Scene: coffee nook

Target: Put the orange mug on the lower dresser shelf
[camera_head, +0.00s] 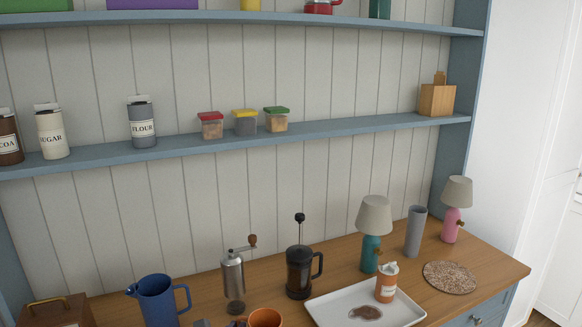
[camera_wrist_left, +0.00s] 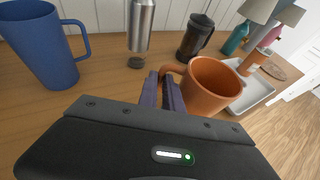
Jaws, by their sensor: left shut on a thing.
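The orange mug (camera_head: 265,318) shows at the bottom edge of the head view, with only its upper part in frame. In the left wrist view the mug (camera_wrist_left: 213,86) is upright, with its handle between the fingers of my left gripper (camera_wrist_left: 168,88). The left gripper is shut on that handle. In the head view only a small part of this gripper (camera_head: 238,323) shows, left of the mug. Whether the mug touches the counter is unclear. The lower dresser shelf (camera_head: 350,129) is a blue-grey board across the back wall. My right gripper is not in view.
The shelf holds cocoa, sugar and flour (camera_head: 142,124) jars, small lidded tubs (camera_head: 245,123) and a wooden block (camera_head: 437,99), with a wide bare stretch before the block. The counter has a blue pitcher (camera_head: 158,301), grinder (camera_head: 233,275), French press (camera_head: 299,272), white tray (camera_head: 327,306) and lamps.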

